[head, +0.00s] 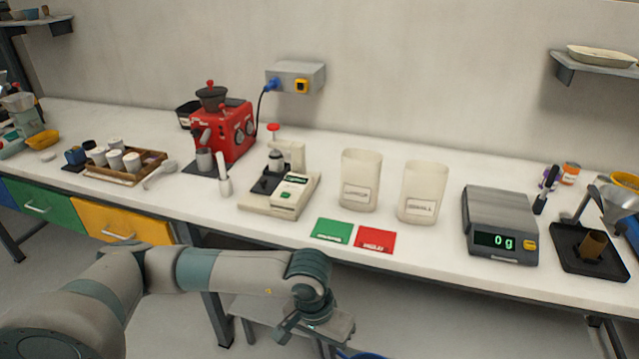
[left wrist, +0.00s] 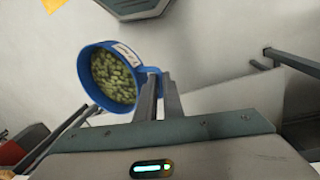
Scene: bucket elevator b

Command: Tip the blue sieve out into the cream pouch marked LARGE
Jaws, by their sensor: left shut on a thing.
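The blue sieve (left wrist: 87,81) is a round cup full of green beans, with a white label on its rim. My left gripper (left wrist: 160,78) is shut on its side in the left wrist view. In the head view my left gripper (head: 328,340) hangs low in front of the bench, and only a sliver of the blue sieve (head: 367,356) shows at the bottom edge. Two cream pouches stand upright on the bench: a left pouch (head: 361,170) and a right pouch (head: 424,182). Their labels are too small to read, so I cannot tell which is LARGE. My right gripper is out of view.
A green card (head: 332,230) and a red card (head: 376,239) lie before the pouches. A scale (head: 500,215) reading 0 g stands right of them, a cream device (head: 280,195) left. A red machine (head: 225,130) is farther left. The bench's front edge lies above my gripper in the picture.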

